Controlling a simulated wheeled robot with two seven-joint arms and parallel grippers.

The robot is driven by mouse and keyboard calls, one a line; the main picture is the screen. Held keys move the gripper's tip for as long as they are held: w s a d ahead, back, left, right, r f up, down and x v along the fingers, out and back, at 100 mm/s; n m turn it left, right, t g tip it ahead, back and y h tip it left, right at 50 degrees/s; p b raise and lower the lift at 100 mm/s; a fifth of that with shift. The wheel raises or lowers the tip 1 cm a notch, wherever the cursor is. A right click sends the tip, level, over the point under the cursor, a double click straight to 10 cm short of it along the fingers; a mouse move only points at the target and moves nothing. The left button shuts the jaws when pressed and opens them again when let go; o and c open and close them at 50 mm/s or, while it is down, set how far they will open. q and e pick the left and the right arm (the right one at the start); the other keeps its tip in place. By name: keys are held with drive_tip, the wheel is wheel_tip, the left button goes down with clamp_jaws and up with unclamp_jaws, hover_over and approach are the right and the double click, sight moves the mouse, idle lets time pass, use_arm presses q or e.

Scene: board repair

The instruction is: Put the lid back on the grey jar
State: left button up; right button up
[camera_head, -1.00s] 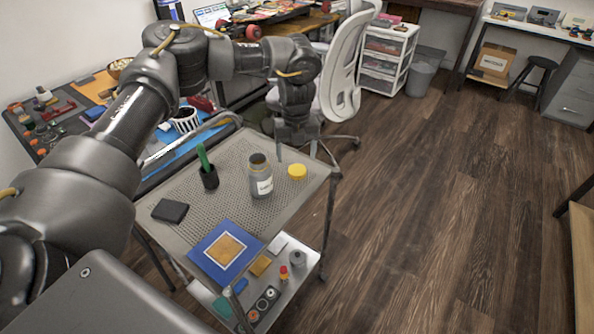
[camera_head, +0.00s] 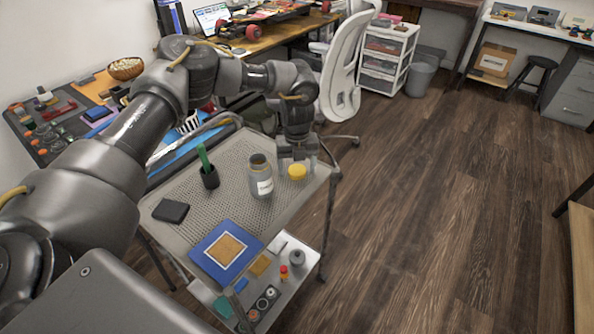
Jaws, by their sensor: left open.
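The grey jar (camera_head: 261,183) stands upright and uncovered on the perforated top of a small cart, with a white label on its side. The yellow lid (camera_head: 297,172) lies on the cart top just right of the jar, apart from it. My left gripper (camera_head: 296,160) points down from above, right behind the lid. Its fingers are open around or just behind the lid; I cannot tell which. No contact between fingers and lid can be made out. My right gripper does not show.
On the cart top (camera_head: 225,160) are a black cup (camera_head: 209,177) with a green-handled tool, a dark box (camera_head: 170,211) and a blue mat (camera_head: 225,252). A lower shelf holds small parts. A white chair (camera_head: 345,70) stands behind the cart. The floor at right is clear.

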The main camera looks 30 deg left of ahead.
sight(297, 170)
use_arm(q)
drive_tip(key=c, duration=0.8)
drive_tip(key=shift+c, duration=1.1)
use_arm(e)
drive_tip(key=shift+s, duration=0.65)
